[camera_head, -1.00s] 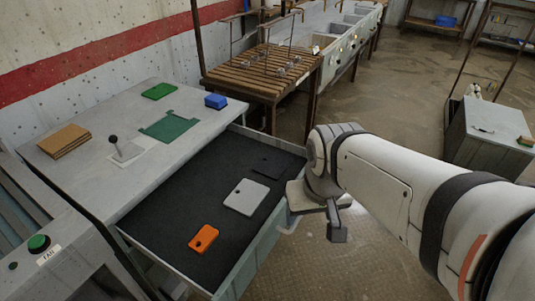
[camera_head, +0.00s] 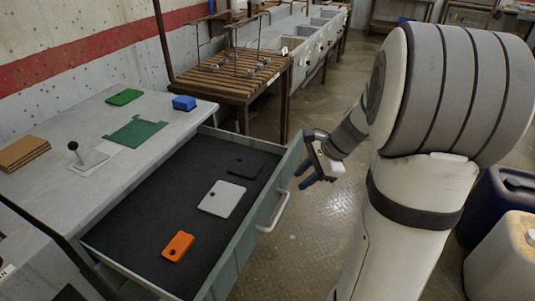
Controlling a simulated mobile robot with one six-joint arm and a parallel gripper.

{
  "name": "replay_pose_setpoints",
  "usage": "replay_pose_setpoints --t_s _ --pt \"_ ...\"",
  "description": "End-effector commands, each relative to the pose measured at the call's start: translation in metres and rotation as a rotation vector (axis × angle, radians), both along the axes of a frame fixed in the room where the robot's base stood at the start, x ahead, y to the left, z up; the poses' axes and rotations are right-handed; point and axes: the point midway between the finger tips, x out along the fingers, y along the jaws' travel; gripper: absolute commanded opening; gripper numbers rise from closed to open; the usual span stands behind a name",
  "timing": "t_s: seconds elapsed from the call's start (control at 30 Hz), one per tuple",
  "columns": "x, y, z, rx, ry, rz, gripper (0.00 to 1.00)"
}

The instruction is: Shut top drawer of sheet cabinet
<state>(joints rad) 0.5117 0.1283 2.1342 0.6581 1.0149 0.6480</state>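The top drawer (camera_head: 140,215) of the sheet cabinet (camera_head: 75,191) is pulled out toward the right. Its dark lining holds an orange plate (camera_head: 177,246), a light grey plate (camera_head: 221,199) and a dark flat piece (camera_head: 248,166). A pale bar handle (camera_head: 275,214) is on the drawer's green-grey front. My gripper (camera_head: 305,180) is just beyond the far end of the drawer front, right of it and apart from the handle. Its fingers look spread with nothing between them. Whether it touches the drawer front is not clear.
On the cabinet top are a green block (camera_head: 124,97), a blue box (camera_head: 184,103), a green sheet (camera_head: 135,132), a black-knobbed lever (camera_head: 74,148) and brown boards (camera_head: 23,153). A slatted table (camera_head: 234,76) stands behind. Blue and cream containers (camera_head: 505,255) stand at right.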

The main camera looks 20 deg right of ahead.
Motion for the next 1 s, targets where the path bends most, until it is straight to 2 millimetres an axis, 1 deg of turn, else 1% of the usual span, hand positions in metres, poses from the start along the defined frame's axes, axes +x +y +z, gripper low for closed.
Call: replay_pose_setpoints --t_s 0.03,0.1,0.2,0.3,0.4,0.47,0.57,1.0 --pt "0.012 -0.022 -0.021 0.07 0.031 -0.127 0.23" --pt "0.026 -0.046 -0.035 0.159 0.062 -0.279 0.17" --pt "0.039 -0.075 -0.05 0.262 0.097 -0.446 0.09" --pt "0.046 -0.094 -0.06 0.329 0.115 -0.549 0.01" --pt "0.05 -0.102 -0.064 0.36 0.124 -0.597 0.0" --pt "0.052 -0.101 -0.066 0.366 0.126 -0.605 0.0" --pt "0.057 -0.095 -0.074 0.368 0.128 -0.602 0.0" --pt "0.096 -0.045 -0.138 0.364 0.129 -0.598 0.0"
